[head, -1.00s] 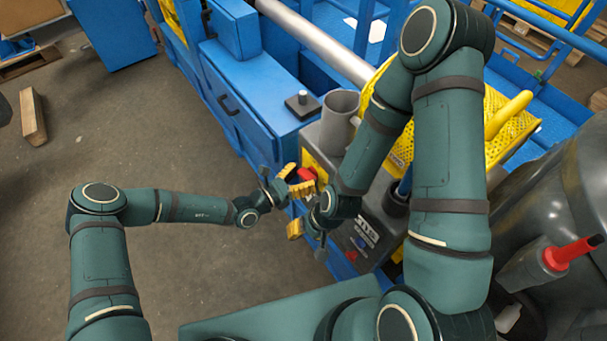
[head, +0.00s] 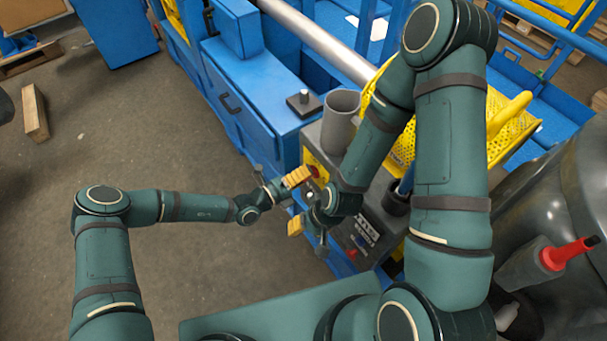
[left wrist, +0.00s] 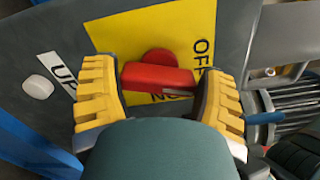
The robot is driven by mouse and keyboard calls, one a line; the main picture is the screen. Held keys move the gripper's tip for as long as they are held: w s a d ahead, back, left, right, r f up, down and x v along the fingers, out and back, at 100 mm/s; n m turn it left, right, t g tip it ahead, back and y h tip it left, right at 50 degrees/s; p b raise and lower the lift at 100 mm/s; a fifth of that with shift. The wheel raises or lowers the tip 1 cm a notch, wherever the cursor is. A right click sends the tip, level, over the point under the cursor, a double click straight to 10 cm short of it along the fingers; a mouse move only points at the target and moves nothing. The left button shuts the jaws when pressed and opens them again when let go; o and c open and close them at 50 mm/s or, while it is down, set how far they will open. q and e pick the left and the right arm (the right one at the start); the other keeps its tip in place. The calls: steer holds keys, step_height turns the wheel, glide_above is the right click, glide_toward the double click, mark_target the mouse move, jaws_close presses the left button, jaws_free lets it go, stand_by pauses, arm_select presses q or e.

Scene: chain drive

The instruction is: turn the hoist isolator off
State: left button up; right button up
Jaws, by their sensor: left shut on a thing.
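The hoist isolator is a red handle (left wrist: 158,78) with a round red hub on a yellow plate (left wrist: 190,25) lettered OFF, with other lettering partly covered. My left gripper (left wrist: 160,90) is shut on the handle, with a yellow finger at each end of it. The handle lies across the left wrist view with its right end by the OFF lettering. In the head view my left gripper (head: 297,178) is at the panel and hides most of the red handle (head: 314,171). My right gripper (head: 297,226) is just below it, by the panel; its jaw opening is hidden.
The isolator is on a grey control box (head: 352,250) with other buttons. A grey cup-like tube (head: 340,120) stands above it. A blue cabinet (head: 250,95) and yellow mesh guard (head: 505,125) are close by.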

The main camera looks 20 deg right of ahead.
arm_select(q)
steer(key=shift+f+n, duration=0.15)
steer(key=shift+n, duration=1.75)
steer(key=o, duration=1.1)
steer(key=v, duration=1.2)
